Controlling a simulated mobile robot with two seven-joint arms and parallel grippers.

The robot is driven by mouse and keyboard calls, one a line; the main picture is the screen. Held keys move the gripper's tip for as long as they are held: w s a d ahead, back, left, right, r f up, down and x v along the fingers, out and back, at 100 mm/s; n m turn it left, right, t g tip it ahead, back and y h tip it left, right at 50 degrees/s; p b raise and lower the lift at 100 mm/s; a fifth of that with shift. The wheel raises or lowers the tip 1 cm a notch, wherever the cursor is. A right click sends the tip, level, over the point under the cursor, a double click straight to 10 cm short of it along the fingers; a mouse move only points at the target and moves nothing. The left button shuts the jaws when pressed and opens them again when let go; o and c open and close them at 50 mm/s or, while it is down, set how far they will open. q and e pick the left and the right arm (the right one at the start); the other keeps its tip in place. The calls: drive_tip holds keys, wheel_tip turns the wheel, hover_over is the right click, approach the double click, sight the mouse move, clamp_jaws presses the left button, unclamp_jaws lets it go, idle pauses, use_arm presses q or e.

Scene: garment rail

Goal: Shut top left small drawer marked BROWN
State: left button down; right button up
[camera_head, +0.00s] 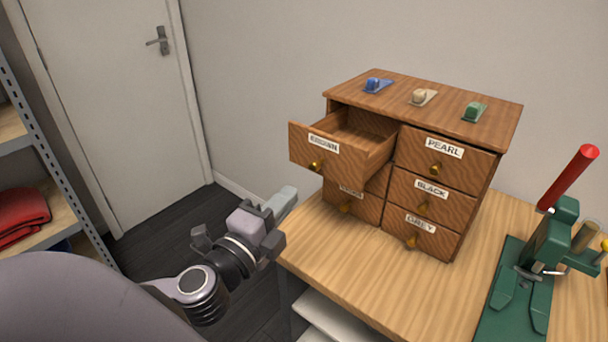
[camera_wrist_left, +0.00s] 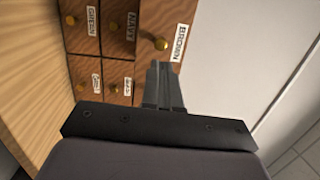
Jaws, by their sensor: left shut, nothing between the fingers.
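The small drawer marked BROWN (camera_head: 330,158) is at the top left of the wooden cabinet (camera_head: 455,118) and stands pulled out, its inside showing empty where visible. It has a round brass knob. In the left wrist view the BROWN drawer's front (camera_wrist_left: 151,22) is just beyond my fingers. My left gripper (camera_head: 284,200) is shut and empty, below and to the left of the drawer front in the head view. In the left wrist view its fingertips (camera_wrist_left: 163,68) point toward the knob, and I cannot tell whether they touch. My right gripper is not in view.
The PEARL (camera_head: 436,150), BLACK (camera_head: 424,189) and GREY (camera_head: 415,230) drawers are shut. Small blue, cream and green items lie on the cabinet top. A green press (camera_head: 540,265) with a red handle stands at the right of the table. Shelves with red cloth (camera_head: 20,215) are at left.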

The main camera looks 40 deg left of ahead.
sight(313, 169)
use_arm(q)
drive_tip(key=shift+w+a+r+p, duration=0.15)
drive_tip(key=shift+w+p, duration=0.25)
drive_tip(key=shift+w, duration=1.3)
drive_tip(key=shift+w+a+r+p, duration=0.1)
drive_tip(key=shift+w+p, duration=0.3)
drive_tip(key=shift+w, duration=1.25)
drive_tip(key=w, duration=0.9)
drive_tip(key=w+d+b, duration=0.1)
drive_tip(key=w, duration=0.3)
drive_tip(key=shift+w, duration=0.25)
drive_tip(key=shift+r, duration=0.25)
drive_tip(key=shift+r, duration=0.1)
